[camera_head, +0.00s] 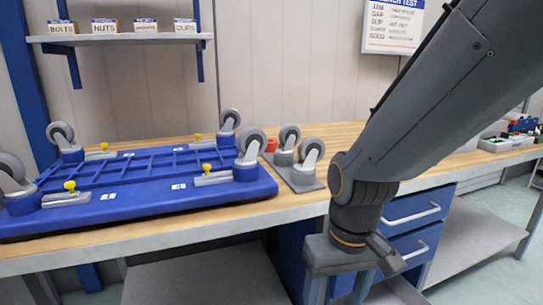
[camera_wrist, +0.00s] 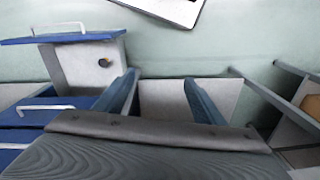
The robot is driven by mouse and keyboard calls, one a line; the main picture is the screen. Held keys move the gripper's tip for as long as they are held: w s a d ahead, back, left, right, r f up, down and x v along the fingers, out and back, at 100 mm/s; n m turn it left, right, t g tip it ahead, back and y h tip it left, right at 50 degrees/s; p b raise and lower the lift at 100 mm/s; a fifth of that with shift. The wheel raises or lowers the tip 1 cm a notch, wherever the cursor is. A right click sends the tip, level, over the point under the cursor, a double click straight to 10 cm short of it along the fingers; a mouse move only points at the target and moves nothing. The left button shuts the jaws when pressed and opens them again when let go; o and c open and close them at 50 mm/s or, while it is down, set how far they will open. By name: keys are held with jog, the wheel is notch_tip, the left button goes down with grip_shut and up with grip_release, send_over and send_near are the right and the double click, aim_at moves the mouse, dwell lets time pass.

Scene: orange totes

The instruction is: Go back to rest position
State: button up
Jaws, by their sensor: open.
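My gripper (camera_head: 340,284) hangs below my arm in the head view, in front of the workbench's front edge and near the blue drawers. In the wrist view my gripper (camera_wrist: 163,97) shows two blue-grey fingers spread apart, with nothing between them. Grey and pale green surfaces show beyond the fingers. My gripper touches nothing that I can see.
A wooden-topped workbench (camera_head: 290,212) carries an upturned blue dolly (camera_head: 125,210) with grey casters. A plate with two loose casters (camera_head: 305,170) lies beside it. Blue drawers (camera_head: 410,207) sit under the bench. A shelf (camera_head: 125,38) holds labelled boxes. Grey lower shelves flank the drawers.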

jog(key=s+d+r+m+p, duration=0.2)
jog(key=d+r+p, duration=0.6)
jog(key=r+p, duration=0.2)
jog(key=shift+s+h+p, duration=0.15)
jog(key=shift+h+p, duration=0.15)
jog(key=shift+p, duration=0.7)
